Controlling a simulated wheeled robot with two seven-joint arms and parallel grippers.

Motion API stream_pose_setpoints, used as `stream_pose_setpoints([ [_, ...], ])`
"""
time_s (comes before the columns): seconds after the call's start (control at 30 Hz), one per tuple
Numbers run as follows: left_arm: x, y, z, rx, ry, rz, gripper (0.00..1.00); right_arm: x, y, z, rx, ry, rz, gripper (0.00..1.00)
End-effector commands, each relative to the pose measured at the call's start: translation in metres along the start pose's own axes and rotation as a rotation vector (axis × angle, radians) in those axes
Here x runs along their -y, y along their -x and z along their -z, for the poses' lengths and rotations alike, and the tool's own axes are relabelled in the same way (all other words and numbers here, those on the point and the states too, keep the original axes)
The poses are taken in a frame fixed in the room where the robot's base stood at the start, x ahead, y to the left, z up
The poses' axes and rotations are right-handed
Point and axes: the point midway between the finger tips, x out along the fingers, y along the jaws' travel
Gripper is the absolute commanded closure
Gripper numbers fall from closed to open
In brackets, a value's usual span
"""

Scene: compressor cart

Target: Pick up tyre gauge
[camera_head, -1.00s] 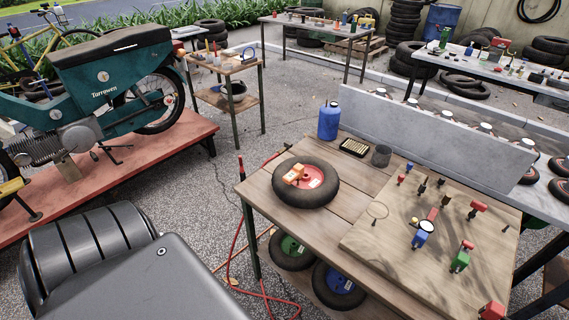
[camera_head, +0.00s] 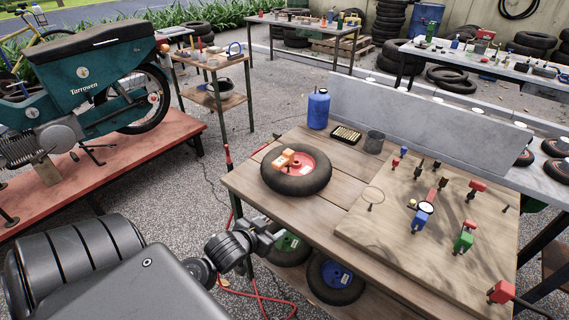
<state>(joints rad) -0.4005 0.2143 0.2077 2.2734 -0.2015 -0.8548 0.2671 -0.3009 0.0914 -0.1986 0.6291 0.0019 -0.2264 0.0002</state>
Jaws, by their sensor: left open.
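What looks like the tyre gauge (camera_head: 426,208), with a round white dial in a dark rim, lies on the wooden board on the workbench. It is close to a blue-bodied tool (camera_head: 419,220), and I cannot tell whether they are one piece. My left gripper (camera_head: 276,234) is at the bench's front-left edge, open and with nothing seen in it. It is well to the left of the gauge, with the bench front between them. My right gripper is out of view.
A small tyre with a red hub (camera_head: 318,176) lies on the workbench (camera_head: 352,229), an orange block (camera_head: 294,160) on it. Red, green and blue tools stand on the board (camera_head: 380,251). A blue bottle (camera_head: 318,108), a tray (camera_head: 346,134) and a dark cup (camera_head: 374,142) stand behind.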

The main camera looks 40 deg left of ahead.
Motion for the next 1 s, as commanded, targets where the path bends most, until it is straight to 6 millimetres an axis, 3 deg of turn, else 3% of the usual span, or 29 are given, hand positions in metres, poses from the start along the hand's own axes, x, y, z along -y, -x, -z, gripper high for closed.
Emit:
stream_pose_setpoints([
  [0.2,0.04,-0.015,0.05,-0.216,0.039,0.0,0.44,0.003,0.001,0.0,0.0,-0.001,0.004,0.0],
  [0.5,0.087,-0.014,0.113,-0.495,0.089,-0.049,0.44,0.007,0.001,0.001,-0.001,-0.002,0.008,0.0],
  [0.77,0.094,-0.013,0.127,-0.548,0.1,-0.066,0.44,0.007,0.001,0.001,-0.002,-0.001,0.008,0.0],
  [1.0,0.093,-0.043,0.146,-0.548,0.1,-0.064,0.44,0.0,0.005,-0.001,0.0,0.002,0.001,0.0],
])
